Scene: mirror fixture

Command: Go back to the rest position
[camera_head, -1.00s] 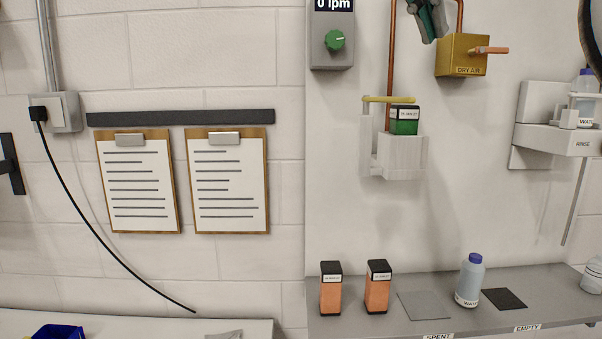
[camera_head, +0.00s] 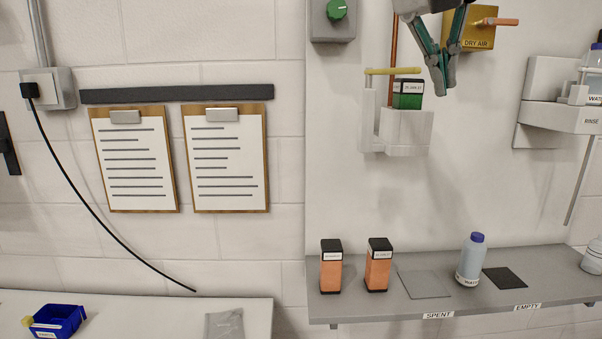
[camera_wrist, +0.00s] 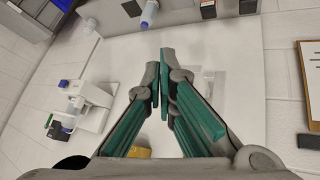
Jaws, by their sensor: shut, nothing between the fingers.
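My gripper (camera_head: 441,88) hangs at the upper middle of the head view, fingers pointing down, in front of the wall panel. It is right of the white holder (camera_head: 405,130) with the green black-capped cartridge (camera_head: 407,95), and apart from both as far as I can tell. In the wrist view the gripper's fingertips (camera_wrist: 160,60) meet and hold nothing. The brass DRY AIR box (camera_head: 468,30) is behind and right of the gripper in the head view.
A grey shelf (camera_head: 400,312) carries two orange cartridges (camera_head: 331,272) (camera_head: 378,270) and a water bottle (camera_head: 470,262). A RINSE holder (camera_head: 560,116) is at right. Two clipboards (camera_head: 137,165) (camera_head: 225,165) hang left. A blue bin (camera_head: 60,318) sits on the lower-left counter. The panel below the gripper is clear.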

